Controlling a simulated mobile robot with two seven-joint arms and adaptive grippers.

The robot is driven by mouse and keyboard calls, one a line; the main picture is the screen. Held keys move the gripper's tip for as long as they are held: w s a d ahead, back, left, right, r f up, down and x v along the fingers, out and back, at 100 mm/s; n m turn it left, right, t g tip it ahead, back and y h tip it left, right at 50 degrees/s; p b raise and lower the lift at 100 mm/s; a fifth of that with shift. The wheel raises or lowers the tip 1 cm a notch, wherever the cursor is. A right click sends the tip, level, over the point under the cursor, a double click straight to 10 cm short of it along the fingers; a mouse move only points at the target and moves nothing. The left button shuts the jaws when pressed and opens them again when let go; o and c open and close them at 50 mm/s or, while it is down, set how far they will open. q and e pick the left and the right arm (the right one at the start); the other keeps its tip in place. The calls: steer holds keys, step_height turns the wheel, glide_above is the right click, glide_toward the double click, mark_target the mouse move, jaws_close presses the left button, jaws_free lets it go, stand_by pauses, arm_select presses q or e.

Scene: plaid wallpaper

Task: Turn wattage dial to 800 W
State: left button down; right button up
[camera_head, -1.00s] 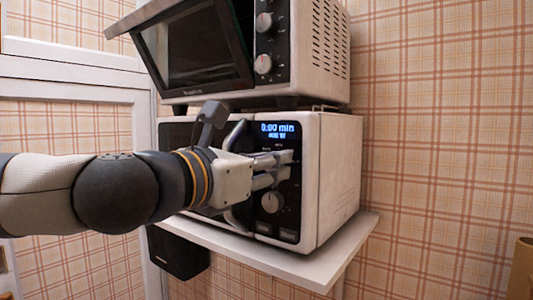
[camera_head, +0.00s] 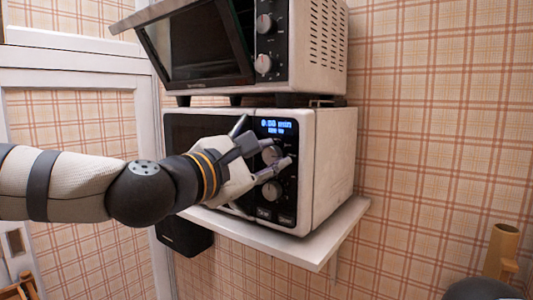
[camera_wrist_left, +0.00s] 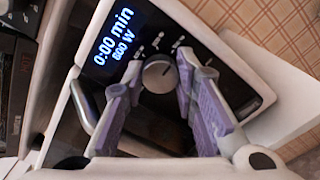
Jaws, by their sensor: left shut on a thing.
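The white microwave (camera_head: 330,165) stands on a shelf; its black front panel carries a lit display (camera_head: 277,127) and two round dials. The upper dial (camera_head: 271,155) is the wattage dial below the display; it also shows in the wrist view (camera_wrist_left: 158,76). The display in the wrist view (camera_wrist_left: 113,42) reads 0:00 min, with a wattage below that looks like 800 W, though the first digit is blurred. My left gripper (camera_head: 278,154) is shut on the upper dial, one finger on each side. The lower dial (camera_head: 272,190) sits beneath, untouched.
A toaster oven (camera_head: 315,45) with its door tilted partly open sits on top of the microwave. The white shelf (camera_head: 300,248) juts out below. A wooden object (camera_head: 501,250) is at the lower right. Space right of the microwave is clear.

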arm_select(q)
steer(key=shift+m, duration=0.4)
steer(key=c, duration=1.3)
jaws_free()
steer(key=v, duration=1.2)
steer(key=shift+d, duration=0.1)
